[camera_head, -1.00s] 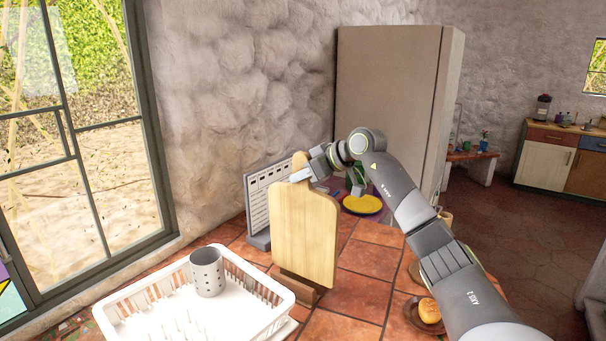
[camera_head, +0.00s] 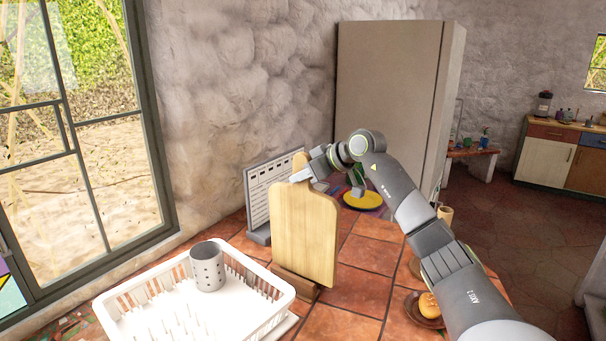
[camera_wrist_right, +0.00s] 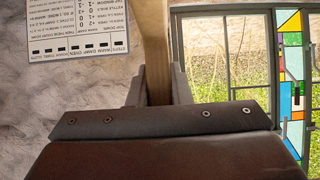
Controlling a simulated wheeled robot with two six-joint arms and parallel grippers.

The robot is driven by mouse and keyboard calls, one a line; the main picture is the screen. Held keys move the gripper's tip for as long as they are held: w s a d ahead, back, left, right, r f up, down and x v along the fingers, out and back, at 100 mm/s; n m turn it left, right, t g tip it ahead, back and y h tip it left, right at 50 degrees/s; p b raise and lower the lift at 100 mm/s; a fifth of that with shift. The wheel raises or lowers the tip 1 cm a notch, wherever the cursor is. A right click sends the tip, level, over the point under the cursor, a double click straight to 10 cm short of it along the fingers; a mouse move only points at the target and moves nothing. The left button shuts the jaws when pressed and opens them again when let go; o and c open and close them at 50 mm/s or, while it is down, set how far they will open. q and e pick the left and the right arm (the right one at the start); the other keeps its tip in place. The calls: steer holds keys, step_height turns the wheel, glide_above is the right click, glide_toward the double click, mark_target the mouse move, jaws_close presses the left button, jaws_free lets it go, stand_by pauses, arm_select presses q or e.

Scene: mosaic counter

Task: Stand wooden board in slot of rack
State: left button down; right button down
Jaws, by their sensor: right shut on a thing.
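The wooden board (camera_head: 304,232) stands upright in the head view, its broad face toward me and its narrow handle at the top. Its lower edge is at a dark brown wooden rack (camera_head: 297,285) on the tiled counter; whether it is fully seated in the slot is hidden. My right gripper (camera_head: 301,174) is shut on the board's handle, reaching in from the right. In the right wrist view the board (camera_wrist_right: 156,45) rises between the two fingers (camera_wrist_right: 158,88). My left gripper is not in view.
A white dish rack (camera_head: 272,316) with a grey perforated cup (camera_head: 207,267) stands to the left. A printed panel (camera_head: 262,197) stands behind the board. A yellow plate (camera_head: 362,199) lies behind, and a bread roll on a brown plate (camera_head: 418,317) is at right. Tiles right of the board are clear.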

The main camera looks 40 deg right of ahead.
mark_target(311, 187)
steer(key=shift+f+b, duration=0.5)
steer(key=shift+f, duration=1.4)
stand_by(0.9)
steer(key=c, duration=1.2)
jaws_free()
steer(key=shift+s+a, duration=0.1)
steer(key=shift+c, duration=0.2)
steer(key=shift+f, duration=0.15)
steer(key=shift+s+d+r+b, duration=0.25)
steer(key=shift+s+d+b, duration=0.05)
steer(key=shift+s, duration=0.05)
steer(key=b+v, duration=0.6)
steer(key=v, duration=1)
steer(key=shift+s+r, duration=0.15)
steer(key=shift+r, duration=0.15)
